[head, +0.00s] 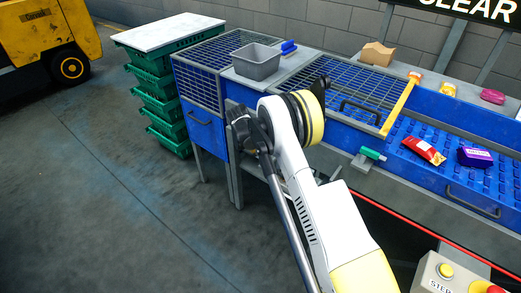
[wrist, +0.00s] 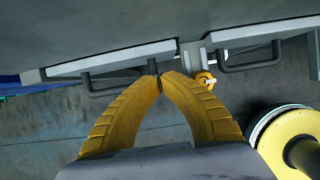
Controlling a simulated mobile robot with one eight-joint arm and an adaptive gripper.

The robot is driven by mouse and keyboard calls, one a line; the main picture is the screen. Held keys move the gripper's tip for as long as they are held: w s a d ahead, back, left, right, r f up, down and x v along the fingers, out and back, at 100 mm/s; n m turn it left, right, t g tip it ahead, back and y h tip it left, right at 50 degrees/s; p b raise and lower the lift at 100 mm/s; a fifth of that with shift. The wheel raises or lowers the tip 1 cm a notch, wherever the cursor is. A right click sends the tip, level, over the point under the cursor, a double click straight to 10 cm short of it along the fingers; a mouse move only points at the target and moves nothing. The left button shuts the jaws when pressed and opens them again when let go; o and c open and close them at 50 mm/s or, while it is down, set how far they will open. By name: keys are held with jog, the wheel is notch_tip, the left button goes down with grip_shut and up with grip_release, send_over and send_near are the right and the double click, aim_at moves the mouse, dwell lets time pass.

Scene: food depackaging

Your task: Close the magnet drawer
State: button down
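My gripper (wrist: 161,77) shows in the wrist view with its two yellow fingers curved together, their tips meeting. The tips are at the right end of a dark bar handle (wrist: 118,84) on a pale-edged front (wrist: 110,60). I cannot tell whether they touch that handle. A second pale front (wrist: 245,33) with a dark handle (wrist: 250,66) is to the right, beyond a metal bracket with a yellow knob (wrist: 205,80). Neither front is marked, so I cannot tell which is the magnet drawer. In the head view my arm hides the fingertips and the area there.
A grey bin (head: 256,66) stands on the worktop left of a blue mesh cover (head: 355,88). Green crates (head: 160,100) are stacked at the left. Red (head: 424,150) and purple (head: 475,157) packs lie on the blue belt. The floor (head: 110,200) at left is clear.

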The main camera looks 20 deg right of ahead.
jog(key=s+a+r+m+p, duration=0.1)
jog(key=s+r+m, duration=0.15)
jog(key=r, duration=0.55)
jog(key=s+a+r+m+t+y+p, duration=0.15)
jog(key=s+r, duration=0.25)
jog(key=r, duration=0.5)
jog(key=s+a+r+m+g+p, duration=0.15)
jog(key=s+r, duration=0.25)
jog(key=r, duration=0.4)
jog(key=s+d+r+m+t, duration=0.2)
jog(key=s+r+m, duration=0.4)
jog(key=s+r, duration=0.3)
jog(key=s+r+m+t+y, duration=0.1)
jog(key=s+m+t+y, duration=0.1)
jog(key=s+m, duration=1.1)
jog(key=s, duration=1)
jog(key=shift+s+a+m+t, duration=0.25)
jog(key=shift+a+m+t, duration=0.05)
jog(key=shift+a+m, duration=0.1)
